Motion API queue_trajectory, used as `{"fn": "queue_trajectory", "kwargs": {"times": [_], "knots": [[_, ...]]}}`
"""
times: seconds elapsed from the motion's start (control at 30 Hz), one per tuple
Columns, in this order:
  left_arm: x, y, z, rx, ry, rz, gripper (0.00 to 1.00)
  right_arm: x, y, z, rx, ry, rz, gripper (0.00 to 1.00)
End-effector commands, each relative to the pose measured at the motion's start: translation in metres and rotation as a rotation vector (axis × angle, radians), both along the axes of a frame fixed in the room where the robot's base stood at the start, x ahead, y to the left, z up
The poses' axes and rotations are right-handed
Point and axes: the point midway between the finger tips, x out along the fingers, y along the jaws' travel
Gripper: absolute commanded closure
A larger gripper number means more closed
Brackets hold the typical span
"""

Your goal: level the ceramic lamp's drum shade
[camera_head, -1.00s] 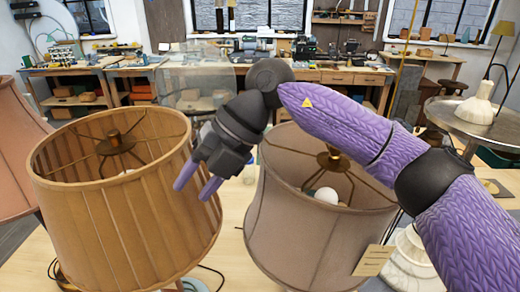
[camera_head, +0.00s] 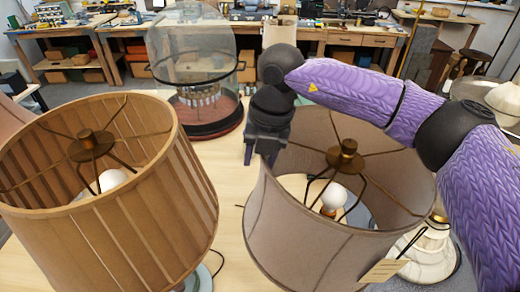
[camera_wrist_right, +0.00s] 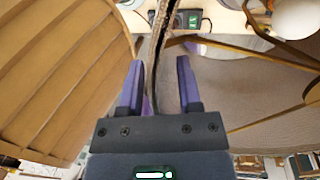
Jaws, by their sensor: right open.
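A grey-brown drum shade (camera_head: 310,240) with a dark wire spider and a white bulb (camera_head: 334,196) inside stands right of centre in the head view. A paper tag (camera_head: 384,271) hangs on its front. Its base is hidden, and I cannot tell how far it tilts. My right gripper (camera_head: 260,156) is open, pointing down at this shade's far-left rim. In the right wrist view, the rim edge runs between the two purple fingers (camera_wrist_right: 160,90), with no grip on it visible. My left gripper is not in view.
A pleated tan shade (camera_head: 140,235) stands close on the left, with a narrow gap between the shades. A glass dome (camera_head: 192,65) on a dark round base stands behind. A white ribbed ceramic piece (camera_head: 430,262) is at right. Bare tabletop (camera_head: 232,185) shows between.

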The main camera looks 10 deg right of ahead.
Motion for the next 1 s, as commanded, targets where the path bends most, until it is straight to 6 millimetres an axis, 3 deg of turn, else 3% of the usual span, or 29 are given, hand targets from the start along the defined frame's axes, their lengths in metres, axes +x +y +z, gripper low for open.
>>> {"fn": "queue_trajectory", "kwargs": {"times": [0.17, 0.4, 1.0], "knots": [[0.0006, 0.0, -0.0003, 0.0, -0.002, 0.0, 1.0, 0.0, 0.0002, -0.0006, 0.0, 0.0, 0.001, 0.56], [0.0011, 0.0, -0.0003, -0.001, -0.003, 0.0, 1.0, 0.0, 0.0002, -0.0002, 0.001, 0.0, 0.001, 1.0], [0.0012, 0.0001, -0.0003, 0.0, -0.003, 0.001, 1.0, -0.0001, 0.0002, 0.0001, 0.001, 0.001, 0.001, 1.0]]}}
